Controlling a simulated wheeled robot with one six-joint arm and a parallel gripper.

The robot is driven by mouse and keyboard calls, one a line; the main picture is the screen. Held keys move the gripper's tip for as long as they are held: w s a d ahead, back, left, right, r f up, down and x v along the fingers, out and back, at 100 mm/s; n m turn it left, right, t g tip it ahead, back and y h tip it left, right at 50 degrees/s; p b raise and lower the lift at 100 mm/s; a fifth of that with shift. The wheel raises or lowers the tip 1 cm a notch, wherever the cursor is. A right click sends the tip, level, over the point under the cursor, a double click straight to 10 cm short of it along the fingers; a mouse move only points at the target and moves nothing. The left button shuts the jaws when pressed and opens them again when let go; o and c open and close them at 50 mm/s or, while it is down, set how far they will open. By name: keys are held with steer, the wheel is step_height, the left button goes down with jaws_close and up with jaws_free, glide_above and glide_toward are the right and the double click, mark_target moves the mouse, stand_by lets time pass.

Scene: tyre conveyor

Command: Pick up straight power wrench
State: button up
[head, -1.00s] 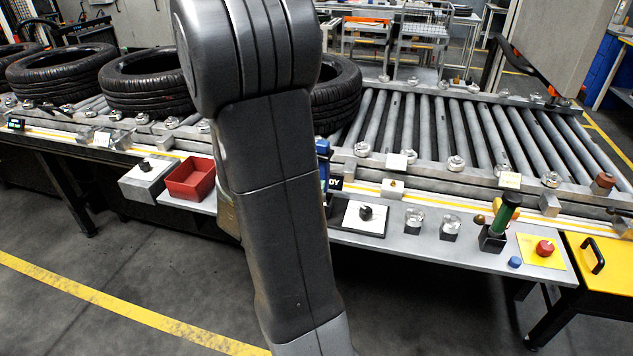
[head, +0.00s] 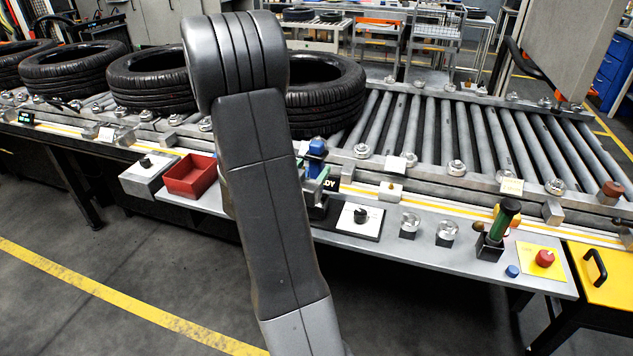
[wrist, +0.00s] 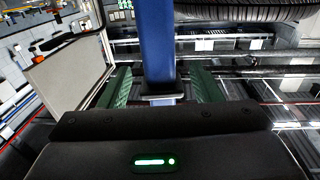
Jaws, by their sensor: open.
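The blue upright tool (head: 317,150), which I take to be the straight power wrench, stands at the front of the conveyor in the head view, partly hidden by my arm. In the wrist view its blue body (wrist: 157,42) rises between the two green fingers of my gripper (wrist: 161,78). The fingers are open, one on each side of it, with visible gaps. Its lower end is hidden behind the gripper body. In the head view, my arm hides most of the gripper.
A red tray (head: 191,177) lies left of my arm. A green-handled tool (head: 499,224) stands in a holder at right, near a red button (head: 544,258). Clear knobs and a black knob (head: 360,216) line the shelf. Tyres (head: 325,95) rest on the roller conveyor (head: 440,125) behind.

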steer(key=p+x, duration=0.1)
steer(key=x, duration=0.4)
steer(key=shift+w, duration=0.15)
steer(key=shift+c, duration=0.5)
steer(key=c, duration=1.1)
